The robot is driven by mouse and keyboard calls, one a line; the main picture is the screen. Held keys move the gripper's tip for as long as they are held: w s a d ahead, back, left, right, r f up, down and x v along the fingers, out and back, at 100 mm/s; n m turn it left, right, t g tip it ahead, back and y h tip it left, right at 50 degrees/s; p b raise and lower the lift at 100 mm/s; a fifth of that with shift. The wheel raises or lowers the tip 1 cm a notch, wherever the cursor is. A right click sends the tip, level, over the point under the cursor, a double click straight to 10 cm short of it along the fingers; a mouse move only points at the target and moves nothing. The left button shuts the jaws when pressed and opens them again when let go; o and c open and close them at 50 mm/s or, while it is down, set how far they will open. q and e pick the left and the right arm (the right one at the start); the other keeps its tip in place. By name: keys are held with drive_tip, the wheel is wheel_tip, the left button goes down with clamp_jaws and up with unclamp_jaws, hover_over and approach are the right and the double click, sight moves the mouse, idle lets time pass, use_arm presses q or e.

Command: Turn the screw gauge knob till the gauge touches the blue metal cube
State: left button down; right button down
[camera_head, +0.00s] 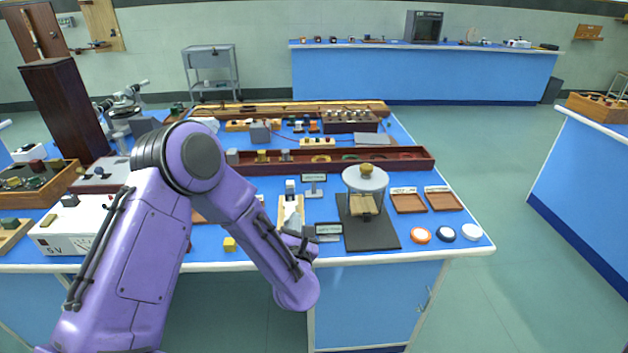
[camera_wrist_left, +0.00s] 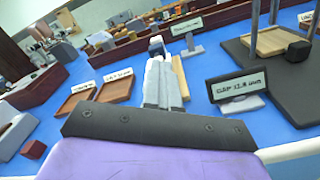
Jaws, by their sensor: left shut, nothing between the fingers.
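A stand with a pale round disc (camera_head: 366,179) and a brass knob (camera_head: 367,169) on top rises from a dark base plate (camera_head: 385,240), and appears to be the screw gauge. A wooden block (camera_head: 362,206) sits under the disc. The gap sign (camera_wrist_left: 237,84) stands beside the base. A small grey-blue cube (camera_head: 290,187) lies beyond my left gripper (camera_head: 294,214); I cannot tell if it is the blue metal cube. In the left wrist view the gripper (camera_wrist_left: 158,64) is shut and empty, left of the stand. The gauge's top is outside that view. My right gripper is not in view.
Brown trays (camera_head: 408,202) lie right of the stand, with orange (camera_head: 421,235), dark and white round pieces in front. A long dark-red rack (camera_head: 335,160) runs behind. A second sign (camera_head: 313,179) stands behind the gripper. A yellow cube (camera_head: 229,244) sits near the front edge.

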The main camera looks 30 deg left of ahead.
use_arm(q)
drive_tip(key=shift+s+f+b, duration=0.15)
drive_tip(key=shift+f+b, duration=0.2)
drive_tip(key=shift+f, duration=0.25)
drive_tip(key=shift+d+r, duration=0.1)
drive_tip(key=shift+r, duration=0.1)
drive_tip(key=shift+r, duration=0.15)
drive_tip(key=shift+s+d, duration=0.15)
drive_tip(key=shift+d, duration=0.1)
drive_tip(key=v, duration=0.5)
drive_tip(key=shift+d+r+b, duration=0.1)
drive_tip(key=shift+r+b, duration=0.1)
drive_tip(key=shift+b, duration=0.2)
